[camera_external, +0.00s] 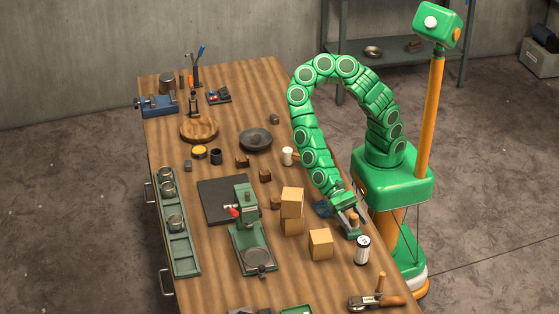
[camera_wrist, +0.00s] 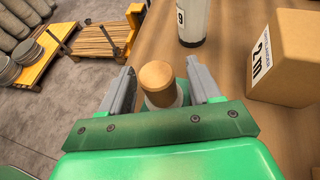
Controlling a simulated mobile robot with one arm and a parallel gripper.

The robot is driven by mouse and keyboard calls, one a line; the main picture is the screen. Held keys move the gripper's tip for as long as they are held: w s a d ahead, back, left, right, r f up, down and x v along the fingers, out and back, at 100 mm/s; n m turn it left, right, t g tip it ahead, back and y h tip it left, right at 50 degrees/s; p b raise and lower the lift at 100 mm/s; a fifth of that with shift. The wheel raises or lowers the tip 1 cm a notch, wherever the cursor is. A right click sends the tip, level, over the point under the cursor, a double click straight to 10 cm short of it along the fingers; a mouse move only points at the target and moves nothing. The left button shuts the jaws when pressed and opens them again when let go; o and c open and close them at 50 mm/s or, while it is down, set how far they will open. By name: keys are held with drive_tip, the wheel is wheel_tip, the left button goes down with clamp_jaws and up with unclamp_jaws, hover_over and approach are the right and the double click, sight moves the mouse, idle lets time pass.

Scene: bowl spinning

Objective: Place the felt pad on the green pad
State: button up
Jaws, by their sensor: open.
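A short cylinder with a tan top (camera_wrist: 157,76) and a pale lower part stands between my fingers in the wrist view. It looks like the felt pad, though its underside is hidden. In the external view its brown top (camera_external: 353,218) shows between the fingers. A green surface (camera_wrist: 184,92), likely the green pad, shows behind and below it; its green edge (camera_external: 353,235) also shows in the external view. I cannot tell whether the cylinder touches it. My gripper (camera_external: 348,214) is low at the table's right edge, open, with a finger (camera_wrist: 120,92) on either side of the cylinder.
A white labelled canister (camera_external: 362,250) stands close in front of my gripper. Cardboard boxes (camera_external: 320,244) stand to its left, two of them stacked. A dark blue item (camera_external: 322,209) lies beside my gripper. A wooden-handled tool (camera_external: 380,298) lies near the front edge.

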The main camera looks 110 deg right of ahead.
drive_tip(key=shift+r, duration=0.1)
drive_tip(key=v, duration=1.2)
drive_tip(key=shift+s+r, duration=0.1)
